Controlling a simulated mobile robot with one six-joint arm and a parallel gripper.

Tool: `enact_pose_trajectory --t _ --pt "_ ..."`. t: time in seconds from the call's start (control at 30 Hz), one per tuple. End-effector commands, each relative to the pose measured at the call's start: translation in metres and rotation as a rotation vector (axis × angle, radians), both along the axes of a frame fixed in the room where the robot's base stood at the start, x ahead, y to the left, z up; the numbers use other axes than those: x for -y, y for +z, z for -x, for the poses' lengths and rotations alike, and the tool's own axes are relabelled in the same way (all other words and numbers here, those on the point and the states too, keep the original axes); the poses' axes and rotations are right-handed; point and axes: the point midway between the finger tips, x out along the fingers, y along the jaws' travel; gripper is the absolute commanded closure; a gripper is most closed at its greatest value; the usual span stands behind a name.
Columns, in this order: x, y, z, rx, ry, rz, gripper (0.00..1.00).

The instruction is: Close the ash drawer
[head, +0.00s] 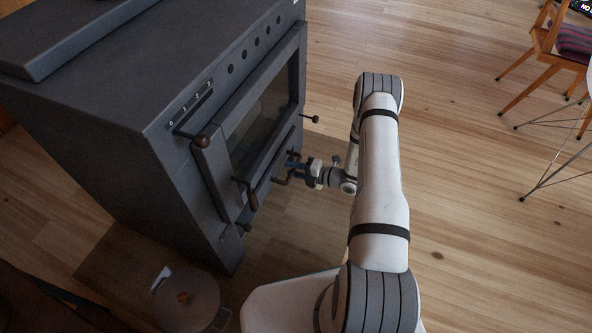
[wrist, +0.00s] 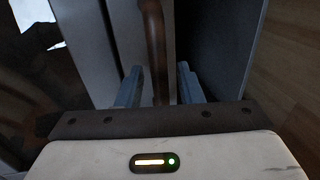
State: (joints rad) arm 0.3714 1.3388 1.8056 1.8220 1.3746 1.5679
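The dark grey stove (head: 150,130) stands at the left in the head view. A dark loop handle (head: 282,181) sits low on its front, close to my gripper (head: 294,163). The ash drawer itself is hard to make out there, and I cannot tell how far it stands out. In the wrist view a brown bar-like handle (wrist: 155,45) runs down between the two blue-grey fingers of my gripper (wrist: 158,88). The fingers are apart, with a gap visible on each side of the bar. A grey panel (wrist: 125,40) lies behind the bar.
The stove's door handle (head: 252,197), a round-knobbed lever (head: 202,141) and a knobbed rod (head: 315,119) jut out near my arm. A round object (head: 187,298) lies on the floor plate below. A wooden chair (head: 545,50) stands far right. The floor between is clear.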

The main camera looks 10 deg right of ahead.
Motion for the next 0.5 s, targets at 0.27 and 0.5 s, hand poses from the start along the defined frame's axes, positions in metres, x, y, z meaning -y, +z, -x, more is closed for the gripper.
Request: enact_pose_trajectory --t 0.27,0.5 --pt "0.0003 0.0003 -0.0002 0.0 -0.001 0.0 0.72" --pt "0.0007 0.0003 0.0 0.0 -0.001 0.0 0.92"
